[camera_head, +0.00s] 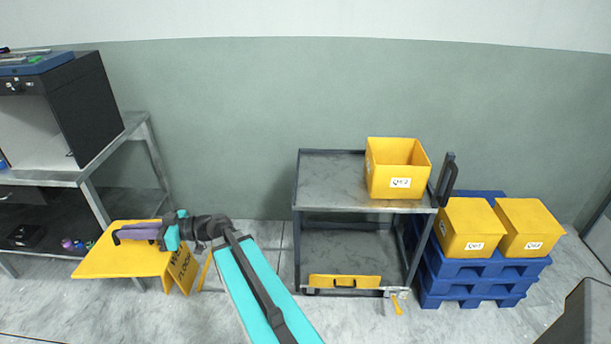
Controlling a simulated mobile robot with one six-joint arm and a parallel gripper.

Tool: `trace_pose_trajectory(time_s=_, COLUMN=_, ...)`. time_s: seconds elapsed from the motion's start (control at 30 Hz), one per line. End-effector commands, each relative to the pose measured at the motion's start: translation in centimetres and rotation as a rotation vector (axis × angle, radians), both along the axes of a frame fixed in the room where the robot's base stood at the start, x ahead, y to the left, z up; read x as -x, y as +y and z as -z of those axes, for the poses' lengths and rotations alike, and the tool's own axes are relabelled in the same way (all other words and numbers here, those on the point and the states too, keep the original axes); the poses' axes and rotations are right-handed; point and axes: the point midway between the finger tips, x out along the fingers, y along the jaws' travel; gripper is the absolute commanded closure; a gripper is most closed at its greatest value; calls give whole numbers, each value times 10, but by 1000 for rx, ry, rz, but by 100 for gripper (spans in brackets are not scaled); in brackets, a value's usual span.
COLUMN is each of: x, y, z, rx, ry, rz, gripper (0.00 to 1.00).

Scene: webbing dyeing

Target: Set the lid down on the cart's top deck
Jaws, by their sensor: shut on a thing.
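The lid is a flat yellow panel (115,262) at the left in the head view. My gripper (135,233), with purple-grey fingers, is shut on it near its far part and covers some of it. The lid hangs in front of the shelf unit's leg, left of the cart and apart from it. The cart's grey metal top deck (330,178) is in the middle right. An open yellow bin (398,182) labelled Q#2 stands on its right part; the deck's left part is bare.
A yellow floor sign (183,268) stands just right of the lid, partly hidden. A metal shelf unit (110,148) bears a dark cabinet (80,105) at left. Two closed yellow bins (468,230) (530,228) sit on blue pallets (480,285) right of the cart.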

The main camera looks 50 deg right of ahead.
Motion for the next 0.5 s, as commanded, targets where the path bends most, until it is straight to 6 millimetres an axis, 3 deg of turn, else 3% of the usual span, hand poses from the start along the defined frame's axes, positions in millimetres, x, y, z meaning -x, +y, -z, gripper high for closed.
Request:
trace_pose_trajectory(time_s=0.2, x=-48, y=-68, z=-12, rx=11, ry=-11, rz=239, gripper=100)
trace_pose_trajectory(time_s=0.5, x=-88, y=-190, z=-29, rx=29, ry=-18, rz=574, gripper=100)
